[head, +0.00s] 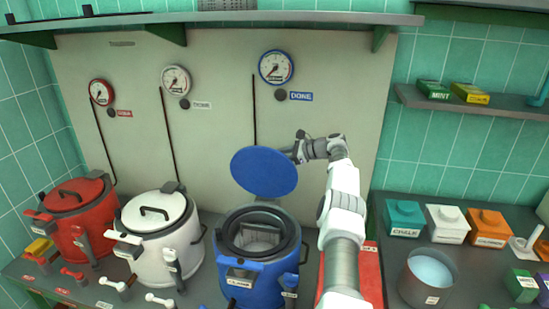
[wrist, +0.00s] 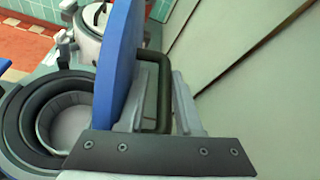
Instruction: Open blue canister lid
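The blue canister (head: 258,274) stands on the counter with its lid (head: 264,171) raised, tilted up behind the open mouth. The dark inner rings and pale inside of the canister show from above. In the wrist view the lid (wrist: 121,60) is seen edge-on, with its dark loop handle (wrist: 164,85) on the outer face. My gripper (wrist: 160,98) is at this handle, one finger inside the loop and one outside it. Whether both fingers press on the bar is unclear. In the head view my gripper (head: 297,150) is at the right edge of the lid.
A white canister (head: 158,240) and a red canister (head: 78,215), both with lids closed, stand to the left. Gauges hang on the panel behind. Coloured boxes (head: 404,218) and a clear pot of pale blue (head: 430,275) stand on the right counter. A shelf (head: 480,105) juts out above.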

